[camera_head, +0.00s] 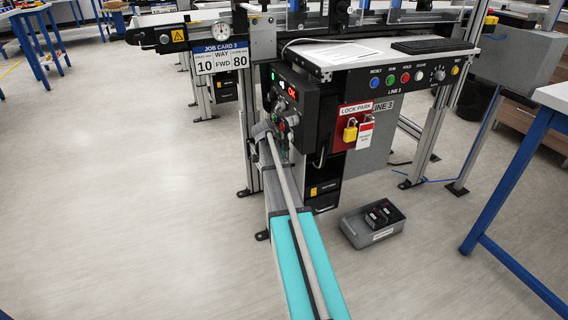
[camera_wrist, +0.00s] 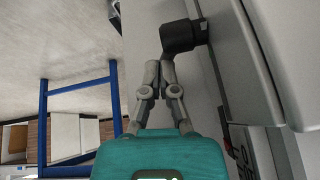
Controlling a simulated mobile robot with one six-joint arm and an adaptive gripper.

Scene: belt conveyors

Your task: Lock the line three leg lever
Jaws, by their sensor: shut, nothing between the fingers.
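In the wrist view my gripper (camera_wrist: 160,66) has its two grey fingers together, with nothing between them. A short black cylindrical knob or lever end (camera_wrist: 180,38) is just beyond the fingertips, joined by a dark bracket to a pale upright surface. It looks like the leg lever, but I cannot tell whether the fingers touch it or which way it is set. In the head view the line 3 control panel (camera_head: 365,80) stands above metal legs. The lever and my gripper cannot be made out clearly there.
A red lock park board (camera_head: 355,112) holds a yellow padlock (camera_head: 350,130) and a tag (camera_head: 365,132). A grey bin (camera_head: 372,234) with dark items sits on the floor below. A blue-legged table (camera_head: 510,175) stands right. Floor at left is clear.

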